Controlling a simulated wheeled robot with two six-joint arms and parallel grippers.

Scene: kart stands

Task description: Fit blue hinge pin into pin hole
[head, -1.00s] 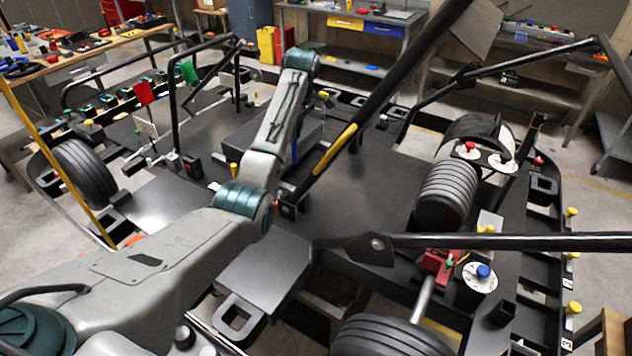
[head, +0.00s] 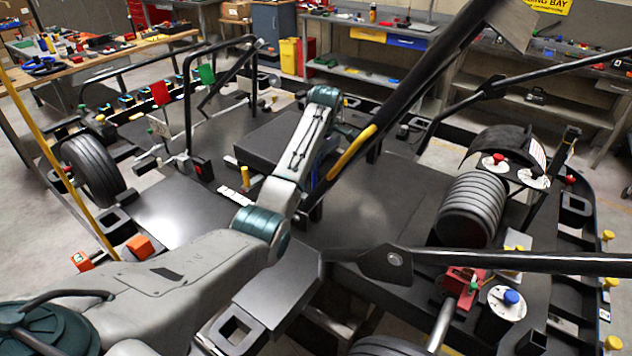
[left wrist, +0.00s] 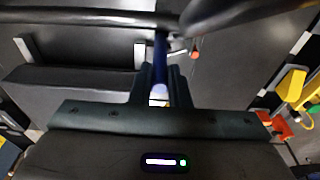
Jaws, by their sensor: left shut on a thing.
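The blue hinge pin (left wrist: 160,52) is a slim blue rod in the left wrist view. It stands out between the fingers of my left gripper (left wrist: 160,88), which is shut on it, and a pale part shows between the fingers. The far end of the pin reaches a dark tube across the top, and I cannot tell whether it touches. I cannot make out the pin hole. My right gripper is not in view.
A thick black bar with a yellow stripe (head: 352,152) slants close beside my left arm. Another black bar (head: 500,260) crosses at the right. A blue-topped knob (head: 511,297) is at the right.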

